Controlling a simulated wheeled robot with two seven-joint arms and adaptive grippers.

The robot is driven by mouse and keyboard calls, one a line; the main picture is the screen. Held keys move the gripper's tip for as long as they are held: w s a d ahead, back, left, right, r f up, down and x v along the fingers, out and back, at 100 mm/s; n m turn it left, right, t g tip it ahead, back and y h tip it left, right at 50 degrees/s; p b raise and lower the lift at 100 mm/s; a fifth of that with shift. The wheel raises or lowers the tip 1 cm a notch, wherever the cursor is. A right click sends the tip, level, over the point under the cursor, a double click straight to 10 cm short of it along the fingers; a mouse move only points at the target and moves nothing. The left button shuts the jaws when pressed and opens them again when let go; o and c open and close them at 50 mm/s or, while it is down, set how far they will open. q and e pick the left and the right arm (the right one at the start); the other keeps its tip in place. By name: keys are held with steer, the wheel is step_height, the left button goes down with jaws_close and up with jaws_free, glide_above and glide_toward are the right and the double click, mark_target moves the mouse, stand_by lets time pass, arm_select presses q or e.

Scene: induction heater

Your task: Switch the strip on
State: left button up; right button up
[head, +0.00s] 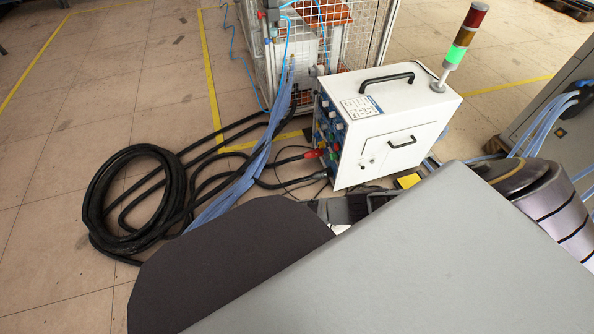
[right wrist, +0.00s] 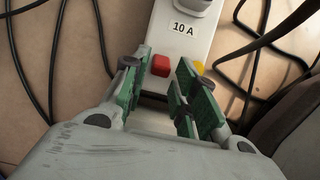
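In the right wrist view a white power strip (right wrist: 203,45) lies on the tiled floor and runs up out of the top of the picture. It carries a red switch (right wrist: 160,66) and a "10 A" label (right wrist: 183,28). I cannot tell which way the switch is tipped. My right gripper (right wrist: 163,80) is open, its green-padded fingers apart on either side of the strip's near end, with the red switch showing between the tips. Contact cannot be made out. My left gripper is not in view. In the head view my own arm hides the strip's switch end.
A white induction heater cabinet (head: 395,118) with a lit green signal tower (head: 456,54) stands at the centre right. A wire cage (head: 335,40) is behind it. Coiled black cables (head: 95,195) and blue hoses (head: 240,180) cover the floor to the left. Black cables (right wrist: 55,60) flank the strip.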

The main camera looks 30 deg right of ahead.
steer(key=shift+d+f, duration=0.15)
steer(key=shift+f, duration=0.2)
steer(key=shift+c, duration=0.3)
jaws_close()
